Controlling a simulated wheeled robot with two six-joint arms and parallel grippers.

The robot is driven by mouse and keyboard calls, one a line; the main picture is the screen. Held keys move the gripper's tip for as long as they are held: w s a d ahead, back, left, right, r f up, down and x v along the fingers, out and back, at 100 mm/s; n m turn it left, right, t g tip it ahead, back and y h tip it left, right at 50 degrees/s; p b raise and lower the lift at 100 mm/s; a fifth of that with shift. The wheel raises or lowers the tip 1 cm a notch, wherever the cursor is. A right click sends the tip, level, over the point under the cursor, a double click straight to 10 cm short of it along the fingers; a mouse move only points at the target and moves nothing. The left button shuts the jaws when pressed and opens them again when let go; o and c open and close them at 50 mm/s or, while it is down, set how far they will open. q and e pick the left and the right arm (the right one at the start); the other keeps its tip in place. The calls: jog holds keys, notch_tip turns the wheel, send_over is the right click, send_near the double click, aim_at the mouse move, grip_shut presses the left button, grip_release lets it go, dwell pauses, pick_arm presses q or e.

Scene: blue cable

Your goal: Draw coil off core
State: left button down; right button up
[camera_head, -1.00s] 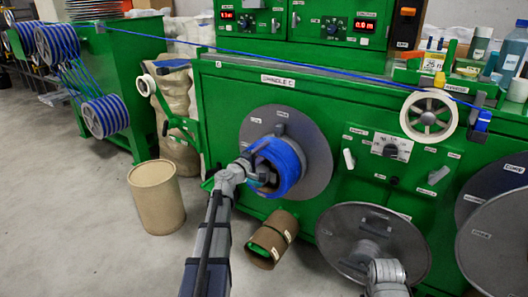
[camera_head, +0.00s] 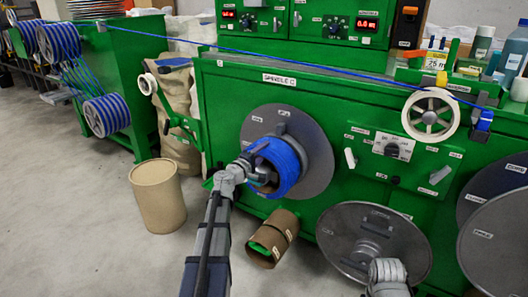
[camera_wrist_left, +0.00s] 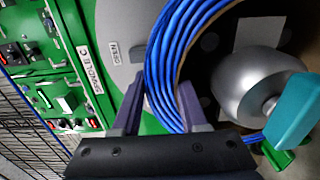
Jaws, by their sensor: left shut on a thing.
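The coil (camera_head: 284,163) is a thick ring of blue cable in front of the grey flange disc (camera_head: 318,150) of the spindle on the green machine. It sits around the core, whose silver rounded end shows in the left wrist view (camera_wrist_left: 255,88). My left gripper (camera_head: 262,172) is at the coil's left side. In the left wrist view its two fingers (camera_wrist_left: 160,110) straddle the coil's strands (camera_wrist_left: 166,75), shut on them. Part of the coil is hidden by the gripper. My right gripper (camera_head: 388,275) shows only in part at the bottom edge; its fingers cannot be made out.
A tan drum (camera_head: 157,195) stands on the floor at left, with free floor around it. Another grey disc (camera_head: 373,243) is at lower right. A blue cable (camera_head: 300,65) runs across the machine to a white pulley (camera_head: 430,115).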

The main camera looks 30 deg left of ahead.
pick_arm(q)
jog(key=shift+s, duration=0.5)
dwell(0.7)
jog(key=s+a, duration=0.1)
jog(key=s, duration=1.6)
jog(key=shift+a, duration=0.2)
dwell(1.6)
jog(key=shift+r, duration=0.2)
